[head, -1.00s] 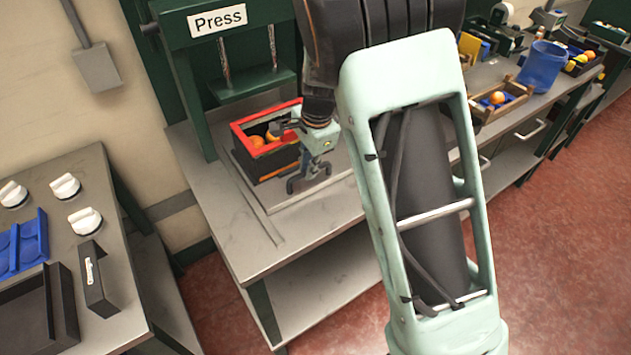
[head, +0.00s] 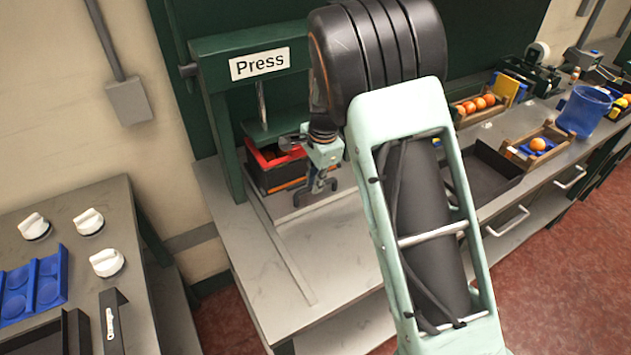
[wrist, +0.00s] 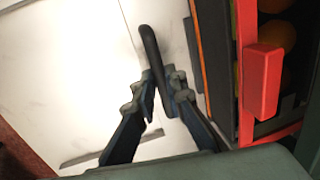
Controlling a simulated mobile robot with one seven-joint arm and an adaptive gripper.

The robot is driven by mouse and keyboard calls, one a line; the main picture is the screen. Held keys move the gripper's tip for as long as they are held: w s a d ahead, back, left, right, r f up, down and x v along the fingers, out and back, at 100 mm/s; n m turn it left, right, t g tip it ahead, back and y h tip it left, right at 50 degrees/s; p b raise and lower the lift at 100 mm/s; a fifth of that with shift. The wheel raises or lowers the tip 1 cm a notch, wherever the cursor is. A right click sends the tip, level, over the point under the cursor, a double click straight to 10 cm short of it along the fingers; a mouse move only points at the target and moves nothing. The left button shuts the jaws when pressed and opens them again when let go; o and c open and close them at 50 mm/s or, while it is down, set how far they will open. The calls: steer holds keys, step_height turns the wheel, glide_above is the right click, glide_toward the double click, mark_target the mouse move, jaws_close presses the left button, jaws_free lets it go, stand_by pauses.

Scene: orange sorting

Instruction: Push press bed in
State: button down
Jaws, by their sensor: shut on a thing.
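The press bed (head: 283,211) is a pale flat plate on the bench, now partly under the green press frame (head: 229,150). A dark red-rimmed crate (head: 272,181) with oranges stands on the bed, its back part under the press plate (head: 270,131). My gripper (head: 314,190) is at the bed's front, beside the crate. In the wrist view its fingers (wrist: 163,95) are closed on the dark bed handle (wrist: 149,45). The crate's red rim (wrist: 247,70) is close at the right there. My arm hides part of the press's right side.
The bare bench front with a rail (head: 285,250) lies before the bed. A black tray (head: 485,175), a wooden crate with an orange (head: 538,143) and a blue bin (head: 583,112) stand to the right. A side table (head: 160,290) with white knobs is at the left.

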steer(key=shift+w+a+r, duration=0.15)
steer(key=shift+w+r, duration=0.05)
steer(key=c, duration=2)
jaws_free()
steer(key=shift+f, duration=0.1)
steer(key=shift+o, duration=0.2)
step_height(320, 180, up, 12)
steer(key=s+d, duration=0.1)
steer(key=s, duration=0.1)
steer(key=shift+d, duration=0.15)
steer(key=shift+f, duration=0.1)
